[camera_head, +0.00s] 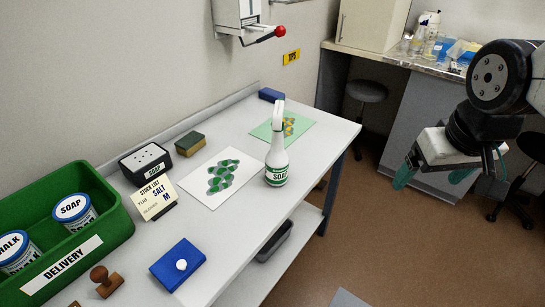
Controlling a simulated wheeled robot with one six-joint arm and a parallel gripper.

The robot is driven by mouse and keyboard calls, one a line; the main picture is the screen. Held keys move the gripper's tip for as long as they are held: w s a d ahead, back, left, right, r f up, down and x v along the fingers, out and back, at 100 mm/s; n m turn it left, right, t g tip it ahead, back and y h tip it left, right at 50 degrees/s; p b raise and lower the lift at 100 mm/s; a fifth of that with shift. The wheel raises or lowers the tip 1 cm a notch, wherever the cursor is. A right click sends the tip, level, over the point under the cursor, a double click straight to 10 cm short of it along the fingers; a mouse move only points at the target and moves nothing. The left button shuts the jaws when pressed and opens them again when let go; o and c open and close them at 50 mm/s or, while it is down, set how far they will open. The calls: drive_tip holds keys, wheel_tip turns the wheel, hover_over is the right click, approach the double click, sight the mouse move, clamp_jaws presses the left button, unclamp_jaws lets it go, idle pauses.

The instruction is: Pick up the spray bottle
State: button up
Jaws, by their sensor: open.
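The spray bottle (277,161) is white with a green and white label reading SOAP. It stands upright on the white table (225,225), near the table's right edge, next to a green sheet. My gripper (432,178) is at the right of the view, off the table and above the floor. It is well to the right of the bottle and apart from it. Its green-tipped fingers are spread, with nothing seen between them.
A green sheet (267,131), a white sheet (206,194), a blue box (178,264), a stock list sign (153,197) and a green DELIVERY crate (118,232) with soap and chalk tubs are on the table. A stool (367,91) stands behind. Floor is free right of the table.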

sight(276, 164)
drive_tip(key=w+a+f+n+t+y, duration=0.1)
drive_tip(key=w+a+f+n+t, duration=0.2)
drive_tip(key=w, duration=0.5)
drive_tip(key=w+a+f+t+y, duration=0.1)
drive_tip(key=w+a+f, duration=0.4)
drive_tip(key=w, duration=0.4)
drive_tip(key=w+a+f+n+t+y, duration=0.1)
drive_tip(key=a+f+y, duration=0.1)
drive_tip(key=a+f, duration=0.1)
drive_tip(key=w+a+f+n+t+y, duration=0.1)
drive_tip(key=a+f+y, duration=0.1)
drive_tip(key=a, duration=0.3)
drive_tip(key=w+a+f+n+t+y, duration=0.1)
drive_tip(key=w+a+f+n+y, duration=0.1)
drive_tip(key=a+f, duration=0.2)
drive_tip(key=shift+w+a+f+y, duration=0.1)
drive_tip(key=shift+a+f+y, duration=0.2)
drive_tip(key=shift+f, duration=0.3)
drive_tip(key=shift+w+a+f+t, duration=0.1)
drive_tip(key=shift+w+a+t, duration=0.05)
drive_tip(key=shift+a+t, duration=0.15)
drive_tip(key=x, duration=0.7)
drive_tip(key=shift+w+f, duration=0.1)
drive_tip(key=shift+f, duration=0.05)
